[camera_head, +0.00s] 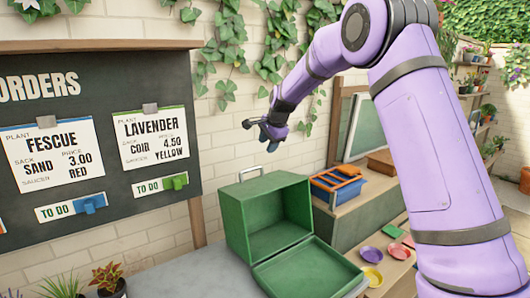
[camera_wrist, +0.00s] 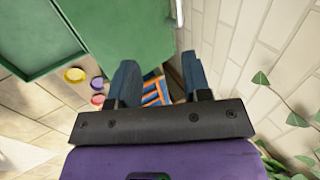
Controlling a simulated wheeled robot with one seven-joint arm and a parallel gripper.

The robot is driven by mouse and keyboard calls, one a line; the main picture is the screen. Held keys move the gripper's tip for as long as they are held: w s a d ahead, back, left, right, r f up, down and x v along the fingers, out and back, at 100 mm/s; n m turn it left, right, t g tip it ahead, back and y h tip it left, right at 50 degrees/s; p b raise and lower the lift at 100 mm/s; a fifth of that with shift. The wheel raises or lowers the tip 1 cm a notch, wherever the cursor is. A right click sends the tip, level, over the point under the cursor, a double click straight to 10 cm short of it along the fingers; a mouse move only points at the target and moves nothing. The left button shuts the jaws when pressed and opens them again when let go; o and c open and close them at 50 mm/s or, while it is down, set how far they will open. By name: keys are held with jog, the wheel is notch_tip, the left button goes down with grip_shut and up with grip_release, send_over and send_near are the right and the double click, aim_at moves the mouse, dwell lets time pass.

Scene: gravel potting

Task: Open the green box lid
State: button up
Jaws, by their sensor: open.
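The green box (camera_head: 268,215) stands on the grey counter in the head view, with a metal handle on its top. Its green lid (camera_head: 308,268) hangs open toward the front right, folded down and lying low. In the wrist view the green box (camera_wrist: 125,25) fills the upper left, with the lid (camera_wrist: 35,35) beside it. My gripper (camera_head: 262,133) is above and behind the box, clear of it. Its two dark blue fingers (camera_wrist: 160,75) are spread apart with nothing held between them.
A blue and orange crate (camera_head: 338,186) stands right of the box. Coloured saucers (camera_head: 371,255) lie on a lower wooden surface. The order board (camera_head: 90,140) hangs at the left. A brick wall (camera_wrist: 275,60) is close at the right in the wrist view. Small plants (camera_head: 106,276) stand front left.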

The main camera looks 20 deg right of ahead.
jog(key=shift+s+r, duration=0.2)
jog(key=shift+r, duration=0.2)
jog(key=shift+d, duration=0.1)
